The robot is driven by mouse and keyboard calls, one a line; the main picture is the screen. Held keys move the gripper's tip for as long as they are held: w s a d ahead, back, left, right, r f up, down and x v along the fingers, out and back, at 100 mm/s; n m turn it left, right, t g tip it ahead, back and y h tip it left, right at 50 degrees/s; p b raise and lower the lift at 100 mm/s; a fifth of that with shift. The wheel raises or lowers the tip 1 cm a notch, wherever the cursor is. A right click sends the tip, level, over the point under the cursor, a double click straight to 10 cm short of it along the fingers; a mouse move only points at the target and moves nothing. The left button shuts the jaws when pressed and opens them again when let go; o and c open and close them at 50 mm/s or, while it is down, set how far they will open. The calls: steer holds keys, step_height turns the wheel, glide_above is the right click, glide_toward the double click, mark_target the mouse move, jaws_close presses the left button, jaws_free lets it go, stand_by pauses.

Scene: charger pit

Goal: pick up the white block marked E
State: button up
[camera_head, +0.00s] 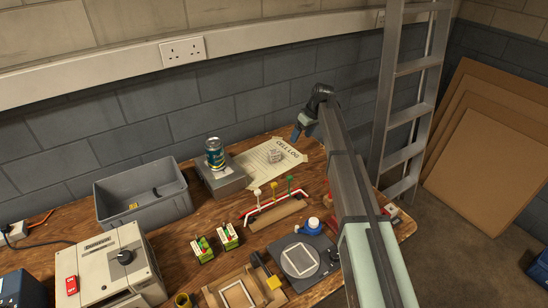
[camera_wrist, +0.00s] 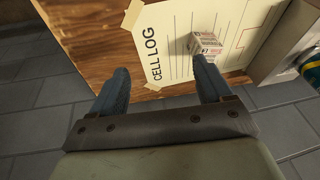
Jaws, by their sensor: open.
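A small white block (camera_head: 275,155) lies on the CELL LOG paper (camera_head: 262,168) at the back of the wooden bench. In the wrist view the block (camera_wrist: 206,42) shows printed faces with small dark and reddish marks; I cannot read an E clearly. My gripper (camera_head: 302,130) is up and to the right of the block in the head view, near the wall. In the wrist view my gripper (camera_wrist: 160,68) is open and empty. The block appears beyond the right fingertip, which covers its lower edge, and is not between the fingers.
A can (camera_head: 214,153) stands on a grey box (camera_head: 222,184) left of the paper. A grey bin (camera_head: 145,208) is further left. A rack with coloured knobs (camera_head: 275,208) stands in front of the paper. A ladder (camera_head: 412,110) leans at the right.

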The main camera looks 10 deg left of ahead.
mark_target(274, 152)
steer(key=s+a+r+m+h, duration=0.2)
steer(key=a, duration=0.3)
steer(key=s+a+r+m+h, duration=0.1)
steer(key=s+a+r+h, duration=0.15)
steer(key=a, duration=0.25)
steer(key=shift+g+y, duration=0.3)
steer(key=shift+y, duration=0.15)
step_height(274, 152, down, 9)
steer(key=shift+a+r, duration=0.1)
steer(key=shift+r, duration=0.1)
steer(key=shift+w+a+f, duration=0.15)
steer(key=shift+f, duration=2.6)
steer(key=c, duration=1)
